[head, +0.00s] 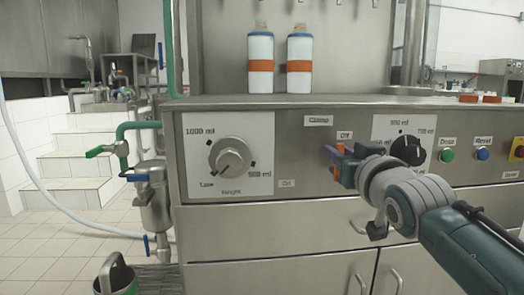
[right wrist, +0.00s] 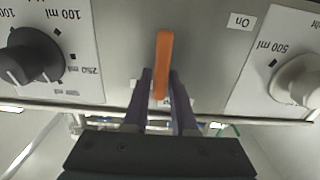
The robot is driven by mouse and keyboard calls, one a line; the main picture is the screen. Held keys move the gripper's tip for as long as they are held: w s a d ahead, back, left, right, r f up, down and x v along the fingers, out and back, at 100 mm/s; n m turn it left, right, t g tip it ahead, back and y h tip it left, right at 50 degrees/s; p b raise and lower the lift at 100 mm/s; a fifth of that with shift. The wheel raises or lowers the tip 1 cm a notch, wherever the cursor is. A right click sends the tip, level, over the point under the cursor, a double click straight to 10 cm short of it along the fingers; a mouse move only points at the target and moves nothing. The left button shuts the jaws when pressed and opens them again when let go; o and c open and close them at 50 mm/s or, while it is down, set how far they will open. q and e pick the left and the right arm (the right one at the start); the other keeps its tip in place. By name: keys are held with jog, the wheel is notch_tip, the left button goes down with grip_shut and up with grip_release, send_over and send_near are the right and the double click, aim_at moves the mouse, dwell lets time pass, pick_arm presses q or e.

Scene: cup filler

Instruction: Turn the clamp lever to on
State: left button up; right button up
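The clamp lever is a small orange bar (right wrist: 164,62) on the steel panel. In the head view the lever (head: 339,150) is partly hidden by my right gripper (head: 338,162). The "Off" label is just above the lever, and the "On" label (head: 287,183) is lower left of it. The lever points toward "Off". In the right wrist view, which is upside down, the fingers of my right gripper (right wrist: 161,80) stand one on each side of the lever. A narrow gap shows beside the left finger, so they look open around it. My left gripper is not in view.
A height knob (head: 230,156) is left of the lever and a black volume knob (head: 408,150) is right of it. Green (head: 447,155) and blue (head: 482,154) buttons are further right. Two white bottles (head: 261,62) (head: 299,62) with orange bands stand on the machine above.

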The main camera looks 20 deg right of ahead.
grip_shut()
